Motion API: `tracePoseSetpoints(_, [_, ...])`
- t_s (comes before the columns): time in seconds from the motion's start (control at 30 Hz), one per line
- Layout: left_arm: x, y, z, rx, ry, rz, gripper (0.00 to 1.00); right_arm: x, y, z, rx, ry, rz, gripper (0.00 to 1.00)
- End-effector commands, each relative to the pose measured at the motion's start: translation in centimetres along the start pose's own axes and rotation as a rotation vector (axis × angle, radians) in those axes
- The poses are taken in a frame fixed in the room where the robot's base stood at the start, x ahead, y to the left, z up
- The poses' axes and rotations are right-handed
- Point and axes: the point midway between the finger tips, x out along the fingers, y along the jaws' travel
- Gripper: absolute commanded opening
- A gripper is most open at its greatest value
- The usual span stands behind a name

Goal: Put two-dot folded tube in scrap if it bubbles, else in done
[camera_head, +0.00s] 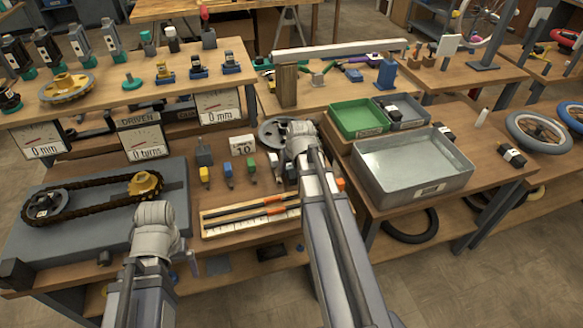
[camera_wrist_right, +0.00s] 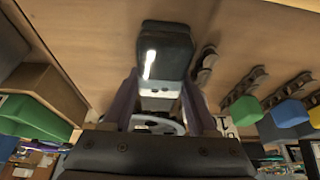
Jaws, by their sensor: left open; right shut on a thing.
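My right gripper (camera_head: 301,130) is over the middle of the bench, beside a dark grey wheel. In the right wrist view the gripper (camera_wrist_right: 160,105) is shut on a dark, block-like thing (camera_wrist_right: 165,52) with a bright highlight; I see no dots on it, and the arm hides it in the head view. Dark bundles with white bands, perhaps folded tubes, lie in the blue-grey bin (camera_head: 418,123), behind the metal tray (camera_head: 445,133) and right of it (camera_head: 512,156); dots are too small to tell. My left gripper (camera_head: 155,214) is open and empty beside the chain rig.
A green bin (camera_head: 336,122) stands beside the blue-grey one; their labels are unreadable. The metal tray (camera_head: 465,170) is in front. Several coloured small tools (camera_head: 228,170) and a ruler tray (camera_head: 240,228) lie left of my right arm. The chain rig (camera_head: 60,235) fills the left bench.

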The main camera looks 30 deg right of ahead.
Motion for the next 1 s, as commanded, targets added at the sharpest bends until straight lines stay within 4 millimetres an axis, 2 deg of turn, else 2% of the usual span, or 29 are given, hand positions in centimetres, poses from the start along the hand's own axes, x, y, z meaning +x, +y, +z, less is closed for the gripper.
tracePoseSetpoints(0.03, [0.3,0.0,0.0,0.000,0.000,0.000,0.93,0.3,0.0,0.1,0.000,0.000,0.000,0.00])
tracePoseSetpoints(0.07, [0.2,0.0,0.0,0.000,0.000,0.000,0.93,0.2,0.0,0.1,0.000,0.000,0.000,0.61])
tracePoseSetpoints(0.17, [0.2,0.0,0.0,0.000,0.000,0.000,0.93,0.2,0.0,0.1,0.000,0.000,0.000,0.71])
tracePoseSetpoints(0.57, [-0.3,0.0,0.0,0.000,0.000,0.000,0.93,-0.3,0.0,-0.1,0.000,0.000,0.000,0.71])
tracePoseSetpoints(0.77, [-2.0,-0.2,0.1,0.000,0.000,0.000,0.93,-2.1,0.0,-0.1,0.000,0.000,0.000,0.71])
tracePoseSetpoints(1.0, [-5.4,-0.5,0.3,0.000,0.000,0.000,0.93,-5.8,0.0,-0.2,0.000,0.000,0.000,0.71])
